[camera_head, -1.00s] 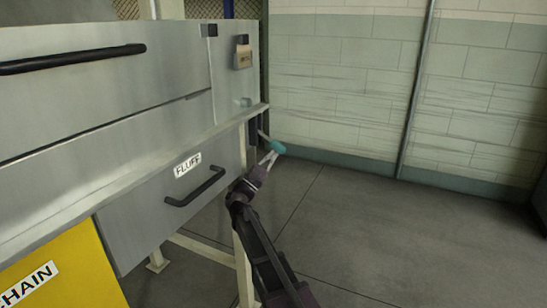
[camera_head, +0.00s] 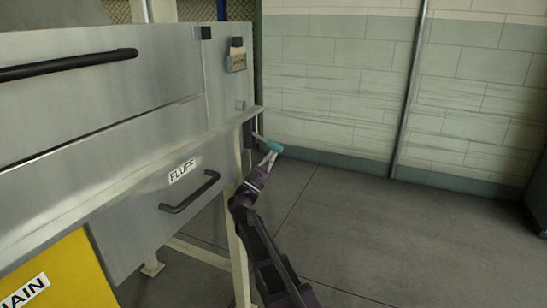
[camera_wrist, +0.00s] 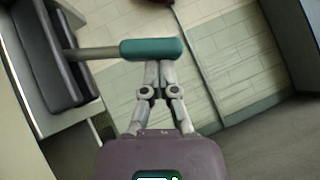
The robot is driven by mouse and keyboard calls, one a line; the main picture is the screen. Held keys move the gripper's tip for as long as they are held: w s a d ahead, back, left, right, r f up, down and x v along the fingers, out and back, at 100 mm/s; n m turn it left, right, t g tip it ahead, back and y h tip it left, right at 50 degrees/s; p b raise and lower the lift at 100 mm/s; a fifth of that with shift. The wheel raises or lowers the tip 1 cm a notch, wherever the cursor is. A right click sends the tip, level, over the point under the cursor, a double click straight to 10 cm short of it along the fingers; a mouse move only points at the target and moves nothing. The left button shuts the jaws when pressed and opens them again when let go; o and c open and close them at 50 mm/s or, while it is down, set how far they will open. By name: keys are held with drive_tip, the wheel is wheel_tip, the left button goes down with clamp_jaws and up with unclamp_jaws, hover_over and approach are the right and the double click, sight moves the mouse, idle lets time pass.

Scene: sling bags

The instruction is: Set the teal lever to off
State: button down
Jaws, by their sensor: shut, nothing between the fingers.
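The teal lever (camera_head: 274,146) sticks out from the right end of the metal machine, just below its ledge. In the wrist view its teal grip (camera_wrist: 152,48) lies level across the picture, on a grey rod (camera_wrist: 92,53) that runs left to a dark box (camera_wrist: 58,62). My gripper (camera_head: 270,156) is at the lever's grip. In the wrist view my gripper (camera_wrist: 160,64) is shut with nothing between the fingers, and its tips are right at the grip's lower edge. I cannot tell whether they touch it. No on or off marking is readable.
The machine (camera_head: 150,130) fills the left side, with a drawer marked FLUFF (camera_head: 165,205) and its black handle (camera_head: 190,192). A cream leg (camera_head: 236,245) stands close to my arm. A yellow panel (camera_head: 60,275) is lower left. The floor (camera_head: 400,240) to the right is clear.

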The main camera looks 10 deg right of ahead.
sight(277, 148)
drive_tip(key=shift+s+d+r+p, duration=0.25)
drive_tip(key=shift+d+r+p, duration=0.2)
drive_tip(key=shift+r, duration=0.15)
drive_tip(key=shift+s+d+r+p, duration=0.15)
drive_tip(key=shift+r+p, duration=0.45)
drive_tip(key=shift+s+d+r+p, duration=0.15)
drive_tip(key=shift+r+p, duration=0.45)
drive_tip(key=r+p, duration=0.3)
drive_tip(key=shift+s+d+r, duration=0.1)
drive_tip(key=shift+d+r, duration=0.1)
drive_tip(key=shift+d, duration=0.05)
drive_tip(key=shift+a+r+p, duration=0.15)
drive_tip(key=shift+r+p, duration=1.15)
drive_tip(key=shift+p, duration=0.2)
